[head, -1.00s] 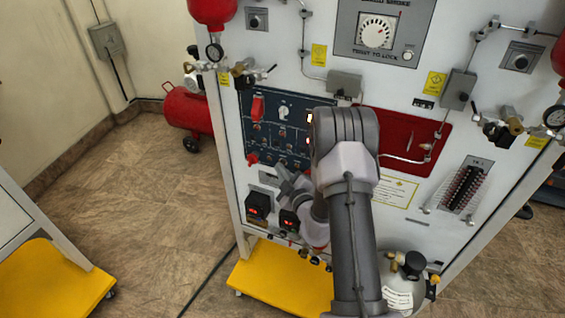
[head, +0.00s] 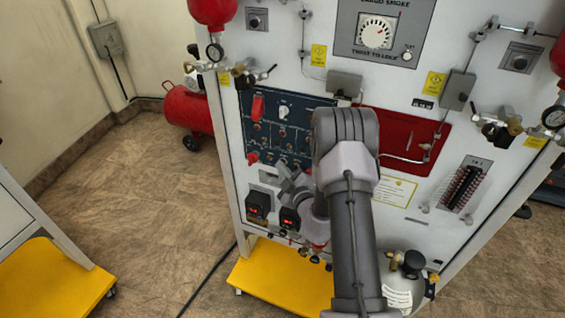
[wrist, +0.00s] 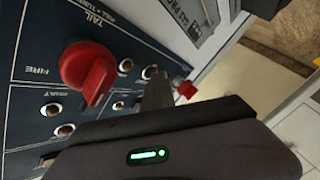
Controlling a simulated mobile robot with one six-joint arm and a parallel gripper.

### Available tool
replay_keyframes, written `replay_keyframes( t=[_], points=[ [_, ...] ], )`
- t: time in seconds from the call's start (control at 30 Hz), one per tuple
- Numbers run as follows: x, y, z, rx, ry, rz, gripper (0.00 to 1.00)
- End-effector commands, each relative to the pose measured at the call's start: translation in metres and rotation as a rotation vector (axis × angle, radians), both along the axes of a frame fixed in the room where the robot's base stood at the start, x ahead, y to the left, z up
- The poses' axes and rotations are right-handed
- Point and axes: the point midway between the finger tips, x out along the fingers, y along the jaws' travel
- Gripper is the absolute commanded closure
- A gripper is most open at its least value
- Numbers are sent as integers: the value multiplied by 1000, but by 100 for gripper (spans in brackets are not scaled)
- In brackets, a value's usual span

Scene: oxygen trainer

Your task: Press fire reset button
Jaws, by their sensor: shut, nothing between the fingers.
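The dark blue control panel (head: 262,111) is on the left part of the white trainer front. It also shows in the wrist view (wrist: 32,80), with a large red knob (wrist: 88,70), the words TAIL and FIRE, and several small round buttons or lamps. I cannot read which one is the fire reset button. My gripper (head: 284,176) is low in front of the panel, partly hidden by my arm. In the wrist view my gripper (wrist: 157,80) is shut and empty. Its tip is beside a small round button (wrist: 149,72); I cannot tell whether they touch.
A red guarded knob (wrist: 187,90) sticks out near the panel's edge, right of my fingers. A red plate (head: 410,135) is right of my arm. The tiled floor (head: 155,200) at left is clear.

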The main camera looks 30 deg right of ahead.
Motion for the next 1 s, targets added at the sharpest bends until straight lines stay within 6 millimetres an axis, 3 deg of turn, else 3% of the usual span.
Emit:
replay_keyframes(
  t=[0.73,1.0],
  points=[
    [-11,14,0,0,0,0,100],
    [-27,34,-1,1,1,1,100]
  ],
)
